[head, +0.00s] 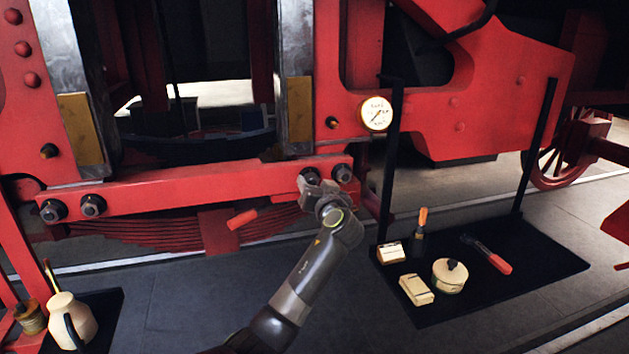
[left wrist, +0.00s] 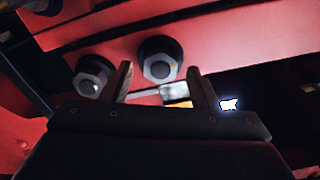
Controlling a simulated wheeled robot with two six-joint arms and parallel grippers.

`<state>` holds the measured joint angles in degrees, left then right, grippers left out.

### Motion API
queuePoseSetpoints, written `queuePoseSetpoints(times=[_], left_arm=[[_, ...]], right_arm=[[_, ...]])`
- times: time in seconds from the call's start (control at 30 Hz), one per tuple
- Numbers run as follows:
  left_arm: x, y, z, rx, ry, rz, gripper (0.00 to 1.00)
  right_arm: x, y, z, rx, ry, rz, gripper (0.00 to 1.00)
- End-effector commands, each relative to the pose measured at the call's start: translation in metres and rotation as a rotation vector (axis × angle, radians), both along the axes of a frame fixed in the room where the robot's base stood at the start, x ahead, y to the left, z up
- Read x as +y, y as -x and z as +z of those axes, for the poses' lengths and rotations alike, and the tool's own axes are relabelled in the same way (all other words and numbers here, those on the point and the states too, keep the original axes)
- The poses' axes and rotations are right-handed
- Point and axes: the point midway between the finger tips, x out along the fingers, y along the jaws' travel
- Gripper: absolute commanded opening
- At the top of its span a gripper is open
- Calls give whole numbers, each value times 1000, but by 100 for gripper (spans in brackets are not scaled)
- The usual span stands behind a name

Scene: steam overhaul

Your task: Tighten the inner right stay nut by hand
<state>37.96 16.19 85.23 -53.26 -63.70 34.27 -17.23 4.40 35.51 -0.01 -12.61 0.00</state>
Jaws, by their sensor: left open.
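The inner right stay nut (head: 310,174) is a dark hex nut on the red cross beam (head: 180,190), the left one of the right pair. The outer right nut (head: 342,173) is beside it. My left gripper (head: 312,186) is at the inner nut and partly covers it in the head view. In the left wrist view, the inner nut (left wrist: 160,60) shows beyond and between the open fingers (left wrist: 164,84), with nothing clearly gripped. The outer nut (left wrist: 92,76) is left of the fingers. Contact cannot be told. My right gripper is not in view.
A red handle (head: 243,218) sticks out left of my left gripper; its attachment is unclear. A black mat (head: 500,297) at right holds a red-handled tool (head: 488,254), a round tin (head: 450,276) and small boxes. A pressure gauge (head: 376,113) and black post (head: 390,170) stand close by.

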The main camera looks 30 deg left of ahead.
Motion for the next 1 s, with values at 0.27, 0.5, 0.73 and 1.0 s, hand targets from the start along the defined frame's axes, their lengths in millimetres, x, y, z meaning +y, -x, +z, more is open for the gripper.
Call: queuePoseSetpoints(times=[0.27,0.5,0.73,1.0], left_arm=[[5,-4,0,0,1,0,55],[5,-4,0,0,1,0,41],[5,-4,0,1,1,0,11],[5,-4,0,19,-15,0,10]], right_arm=[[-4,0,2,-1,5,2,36],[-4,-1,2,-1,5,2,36],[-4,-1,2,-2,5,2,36],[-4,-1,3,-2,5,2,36]])
